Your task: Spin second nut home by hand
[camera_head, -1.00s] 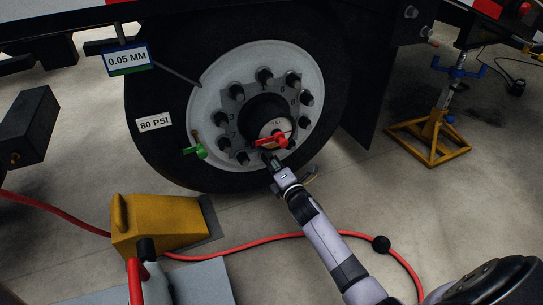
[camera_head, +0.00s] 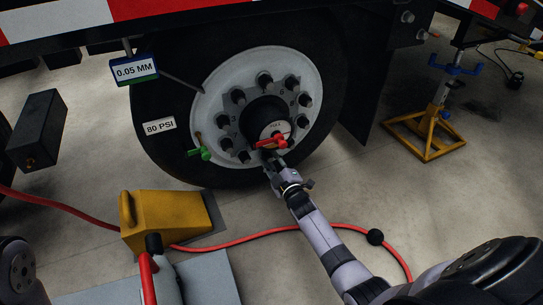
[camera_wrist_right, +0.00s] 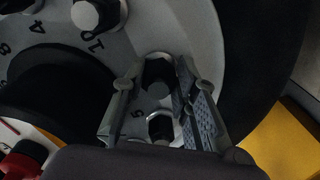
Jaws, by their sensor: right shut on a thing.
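The truck wheel (camera_head: 205,120) has a pale hub face with a ring of dark nuts on studs. My right gripper (camera_head: 272,162) reaches up from below to the lower part of the ring, under the red valve handle (camera_head: 272,142). In the right wrist view, my right gripper (camera_wrist_right: 160,120) has one finger on each side of a nut (camera_wrist_right: 161,127) and is shut on it. Another dark nut (camera_wrist_right: 158,76) sits just beyond it on the hub. How far the held nut sits from the hub face is hard to tell. My left gripper is out of view.
A green handle (camera_head: 200,153) sits at the hub's lower left. A yellow wheel chock (camera_head: 165,218) and a red hose (camera_head: 255,241) lie on the floor below. A yellow jack stand (camera_head: 428,132) stands at the right. Tags reading 0.05 MM (camera_head: 135,70) and 80 PSI (camera_head: 160,126) are at the wheel.

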